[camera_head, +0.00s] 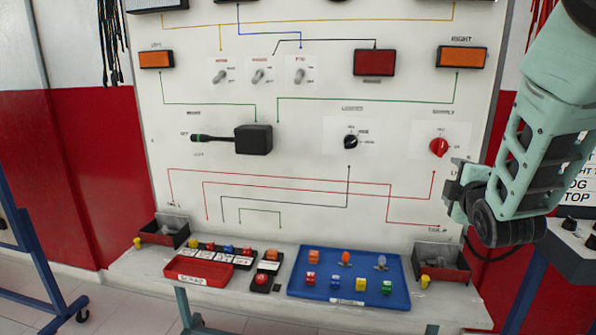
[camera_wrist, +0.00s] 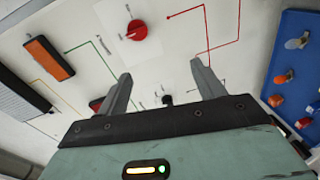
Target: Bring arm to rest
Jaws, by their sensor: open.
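My arm hangs in from the upper right in the head view, in front of the right edge of the white trainer board (camera_head: 300,215). My gripper (camera_head: 452,190) is beside the board's right side, near the red rotary knob (camera_head: 439,147). In the wrist view my gripper (camera_wrist: 163,85) has its two grey fingers spread apart with nothing between them. The red knob (camera_wrist: 137,29) shows beyond the fingers, and the fingers look apart from it. Part of the board's lower right is hidden behind my gripper in the head view.
A ledge below the board carries a blue tray (camera_head: 345,298) with several small coloured parts, a red tray (camera_head: 197,272), and dark bins at left (camera_head: 170,233) and right (camera_head: 441,270). A blue stand (camera_head: 40,262) is at the left. A grey control box (camera_head: 570,245) is at the right.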

